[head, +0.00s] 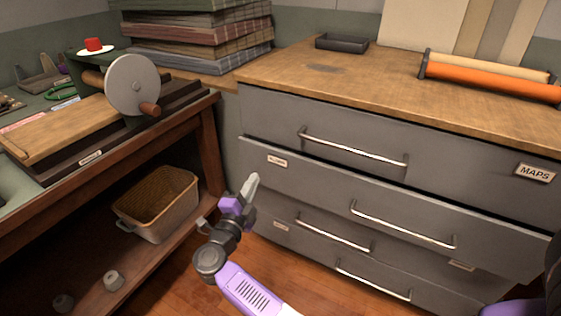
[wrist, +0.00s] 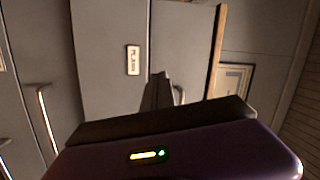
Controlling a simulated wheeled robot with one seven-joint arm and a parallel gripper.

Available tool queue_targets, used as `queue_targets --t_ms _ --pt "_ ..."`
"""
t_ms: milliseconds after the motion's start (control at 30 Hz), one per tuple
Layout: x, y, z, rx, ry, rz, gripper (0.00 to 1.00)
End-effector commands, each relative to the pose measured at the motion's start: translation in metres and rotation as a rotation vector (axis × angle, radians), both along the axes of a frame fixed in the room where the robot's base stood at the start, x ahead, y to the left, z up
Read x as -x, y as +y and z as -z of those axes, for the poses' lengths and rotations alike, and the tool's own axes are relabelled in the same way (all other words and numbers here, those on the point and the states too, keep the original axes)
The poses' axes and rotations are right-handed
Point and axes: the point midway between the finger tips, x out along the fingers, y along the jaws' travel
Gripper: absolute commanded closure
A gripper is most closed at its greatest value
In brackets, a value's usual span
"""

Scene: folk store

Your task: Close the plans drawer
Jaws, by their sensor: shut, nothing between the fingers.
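The plans drawer (head: 310,185) is the second grey drawer down in the cabinet. Its front stands out from the cabinet, with a dark gap along its top edge. It has a small label (head: 277,161) at its left end and a long metal handle (head: 400,225) further right. My gripper (head: 253,184) is shut and empty, near the left end of this drawer front and below the label. I cannot tell whether it touches the front. In the wrist view the shut fingers (wrist: 158,88) point towards a grey drawer front with a label (wrist: 133,60).
The top drawer has a MAPS label (head: 535,172). Lower drawers (head: 320,232) sit further back. An orange roll (head: 490,78) and a black tray (head: 341,43) lie on the wooden top. At left, a workbench (head: 210,140) stands close, with a basket (head: 160,205) on its lower shelf.

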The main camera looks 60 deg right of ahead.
Motion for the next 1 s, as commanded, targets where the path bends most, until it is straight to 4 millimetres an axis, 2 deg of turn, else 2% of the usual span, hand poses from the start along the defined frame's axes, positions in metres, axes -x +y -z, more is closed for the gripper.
queue_targets --t_ms 100,233,467,1000 --pt "0.032 -0.008 0.021 -0.126 -0.151 0.125 1.0" --pt "0.049 -0.01 0.026 -0.161 -0.252 0.19 1.0" --pt "0.048 -0.027 0.027 -0.161 -0.279 0.191 1.0" --pt "0.04 -0.126 0.028 -0.16 -0.277 0.189 1.0"
